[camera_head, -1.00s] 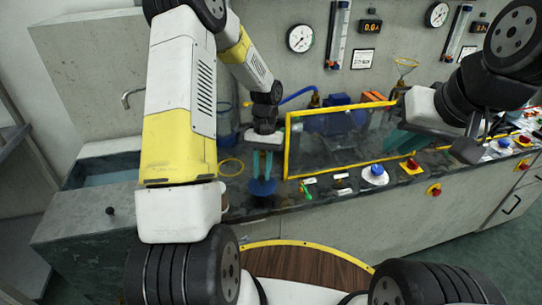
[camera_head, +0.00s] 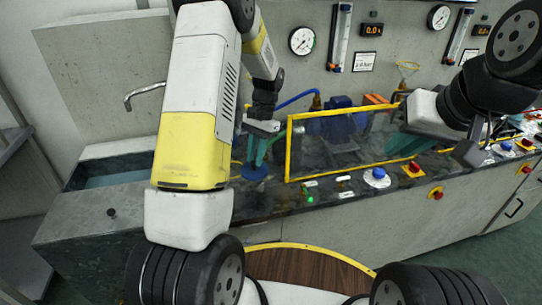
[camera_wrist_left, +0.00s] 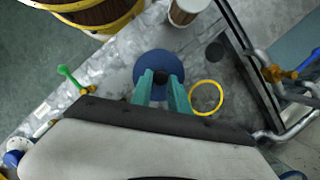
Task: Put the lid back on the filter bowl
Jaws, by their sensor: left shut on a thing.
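The lid, a blue disc (camera_head: 255,172) with a dark knob (camera_wrist_left: 161,76), is in my left gripper (camera_head: 257,150). The left wrist view shows the teal fingers (camera_wrist_left: 161,92) shut on the knob, with the blue disc (camera_wrist_left: 157,62) beyond them. The lid is over the counter; its exact height is hard to tell. A pale cup-like vessel (camera_wrist_left: 188,10), brownish inside, stands at the top of the left wrist view and may be the filter bowl. My arm hides it in the head view. My right gripper (camera_head: 402,145) is at the right; its fingertip gap is unclear.
A yellow ring (camera_wrist_left: 206,98) lies on the counter beside the lid. A yellow-framed clear panel (camera_head: 288,150) stands to the right of my left gripper. Valves, buttons (camera_head: 377,174) and a green-handled lever (camera_wrist_left: 70,76) line the front edge. A sink (camera_head: 105,170) is at left.

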